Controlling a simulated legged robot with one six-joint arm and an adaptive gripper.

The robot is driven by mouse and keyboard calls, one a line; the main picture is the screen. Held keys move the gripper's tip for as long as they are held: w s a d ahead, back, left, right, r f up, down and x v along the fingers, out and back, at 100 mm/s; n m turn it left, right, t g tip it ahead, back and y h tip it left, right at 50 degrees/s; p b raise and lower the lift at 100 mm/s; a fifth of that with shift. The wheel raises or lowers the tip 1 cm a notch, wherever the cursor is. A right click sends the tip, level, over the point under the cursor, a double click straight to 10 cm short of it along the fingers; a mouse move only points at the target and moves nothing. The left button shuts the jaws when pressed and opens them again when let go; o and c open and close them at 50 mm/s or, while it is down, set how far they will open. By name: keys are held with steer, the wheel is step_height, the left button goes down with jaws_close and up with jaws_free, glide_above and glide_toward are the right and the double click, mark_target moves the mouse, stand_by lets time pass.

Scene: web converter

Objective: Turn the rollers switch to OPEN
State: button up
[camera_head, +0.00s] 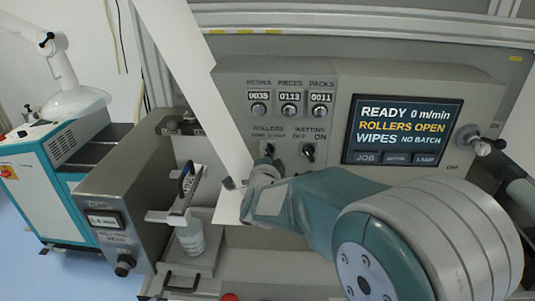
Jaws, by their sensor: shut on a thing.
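The rollers switch (267,148) is a small dark knob on the grey control panel (235,95), under the ROLLERS label and to the left of the wetting switch (308,151). The display (403,129) reads READY, 0 m/min, ROLLERS OPEN, WIPES NO BATCH. My gripper (265,168) is at the panel, right at the lower side of the rollers switch, and is shut on it. The fingertips are small and partly hidden by my wrist, so the exact grip and the knob's angle are hard to tell.
A teal-and-white machine (50,185) stands at far left.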

steer(key=shift+f+n, duration=0.35)
steer(key=shift+n, duration=0.45)
steer(key=shift+s, duration=0.1)
steer(key=o, duration=1.2)
steer(key=shift+c, duration=0.2)
steer(key=shift+a+r, duration=0.1)
steer(key=shift+r, duration=0.1)
steer(key=s, duration=1.1)
steer(key=shift+s+a, duration=0.25)
steer(key=shift+s, duration=0.15)
